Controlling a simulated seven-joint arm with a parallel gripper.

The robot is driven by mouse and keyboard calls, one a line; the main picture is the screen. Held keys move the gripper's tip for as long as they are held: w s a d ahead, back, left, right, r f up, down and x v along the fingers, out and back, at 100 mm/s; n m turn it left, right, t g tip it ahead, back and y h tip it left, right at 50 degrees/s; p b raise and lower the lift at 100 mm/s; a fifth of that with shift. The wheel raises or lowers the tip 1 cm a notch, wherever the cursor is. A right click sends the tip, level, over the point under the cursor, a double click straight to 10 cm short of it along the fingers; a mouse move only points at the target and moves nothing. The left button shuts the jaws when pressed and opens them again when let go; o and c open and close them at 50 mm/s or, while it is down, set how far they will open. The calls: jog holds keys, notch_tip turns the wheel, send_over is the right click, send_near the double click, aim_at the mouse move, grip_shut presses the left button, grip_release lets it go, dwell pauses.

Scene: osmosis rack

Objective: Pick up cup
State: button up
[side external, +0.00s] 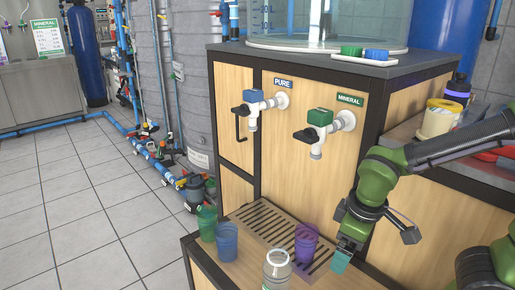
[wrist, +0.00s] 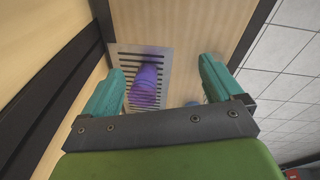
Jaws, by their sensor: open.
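A purple cup (side external: 306,243) stands upright on the slatted drip grate (side external: 262,219) of the low wooden shelf. In the wrist view the purple cup (wrist: 146,84) shows between the two teal fingers, nearer the left one, and beyond their tips. My gripper (side external: 340,262) is just right of the purple cup in the side view, apart from it, pointing down. My gripper is open and empty in the wrist view (wrist: 165,80). A blue cup (side external: 227,243) and a green cup (side external: 207,224) stand at the left end of the shelf.
A clear bottle (side external: 277,270) stands at the shelf's front. The PURE tap (side external: 254,105) and the MINERAL tap (side external: 318,128) stick out from the cabinet above the grate.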

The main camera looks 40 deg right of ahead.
jog(key=d+f+n+h, duration=0.3)
jog(key=f+n+h, duration=0.15)
jog(key=n, duration=0.25)
notch_tip(320, 180, up, 3)
jog(key=n+t+h, duration=0.5)
jog(key=n+t, duration=0.4)
jog(key=n, duration=0.8)
send_over(306, 229)
jog(key=s+a, duration=0.2)
jog(key=a, duration=0.1)
jog(key=shift+s+d+f, duration=0.1)
jog(key=shift+d+f, duration=0.05)
jog(key=shift+f, duration=0.7)
jog(key=shift+s+d+f, duration=0.1)
jog(key=shift+d+f, duration=0.05)
jog(key=shift+f, duration=0.7)
notch_tip(306, 229, down, 4)
jog(key=shift+r, duration=0.25)
jog(key=shift+x, duration=1.15)
jog(key=shift+w+d+f, duration=0.15)
jog(key=shift+w+d, duration=0.05)
jog(key=shift+d, duration=0.1)
